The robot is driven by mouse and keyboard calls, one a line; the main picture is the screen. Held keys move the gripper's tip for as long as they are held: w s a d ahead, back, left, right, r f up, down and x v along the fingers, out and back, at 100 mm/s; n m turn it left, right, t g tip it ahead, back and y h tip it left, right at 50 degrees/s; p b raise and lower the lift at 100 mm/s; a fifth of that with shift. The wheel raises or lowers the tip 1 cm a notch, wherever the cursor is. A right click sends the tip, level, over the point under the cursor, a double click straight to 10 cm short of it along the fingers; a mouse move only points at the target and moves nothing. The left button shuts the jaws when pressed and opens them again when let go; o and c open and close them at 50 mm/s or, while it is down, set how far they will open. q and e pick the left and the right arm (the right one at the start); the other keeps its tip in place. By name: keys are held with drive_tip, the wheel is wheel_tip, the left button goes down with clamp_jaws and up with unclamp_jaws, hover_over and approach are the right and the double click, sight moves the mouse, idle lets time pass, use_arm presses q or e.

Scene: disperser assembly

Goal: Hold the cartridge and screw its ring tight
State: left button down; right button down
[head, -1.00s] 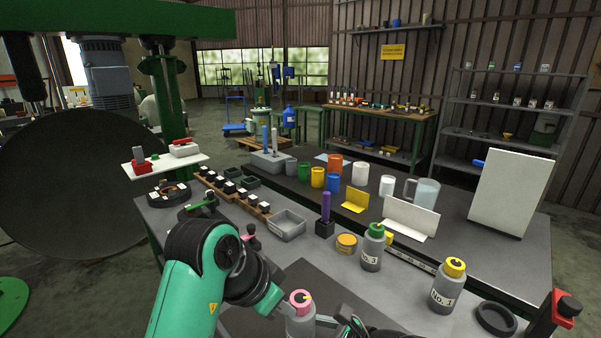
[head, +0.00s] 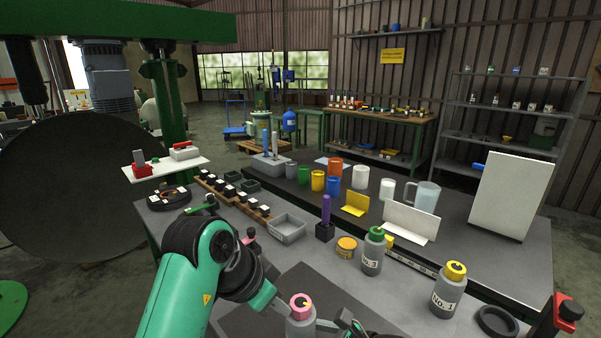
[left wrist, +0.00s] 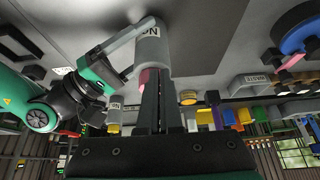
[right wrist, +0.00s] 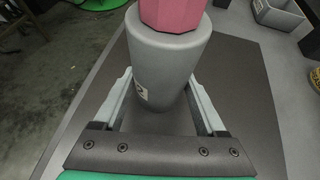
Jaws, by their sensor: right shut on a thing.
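The cartridge is a grey bottle (head: 301,322) with a white label and a pink ring (head: 301,301) on top, at the front of the table. In the right wrist view the grey body (right wrist: 168,62) stands between the fingers of my right gripper (right wrist: 165,108), shut on it below the pink ring (right wrist: 172,12). My left gripper (left wrist: 155,90) has its fingers together, with only a thin dark line between them. Its tips overlap the pink ring (left wrist: 147,76) in the left wrist view; whether they touch is unclear.
Grey bottles with a green cap (head: 372,251) and a yellow cap (head: 448,290) stand to the right. A yellow tin (head: 346,247), a grey tray (head: 287,228) and a purple-handled tool (head: 326,211) are behind. A dark ring (head: 497,321) lies at the front right.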

use_arm(q)
drive_tip(key=shift+a, duration=0.1)
wheel_tip(320, 180, up, 6)
drive_tip(key=shift+s+a, duration=0.2)
idle(0.5)
drive_tip(key=shift+s+d+f, duration=0.3)
drive_tip(key=shift+f, duration=0.7)
drive_tip(key=shift+s+d+f, duration=0.35)
drive_tip(key=shift+f, duration=0.65)
drive_tip(key=shift+s+d+f, duration=0.3)
drive_tip(key=shift+f, duration=0.7)
drive_tip(key=shift+w+d, duration=0.15)
drive_tip(key=shift+w, duration=0.2)
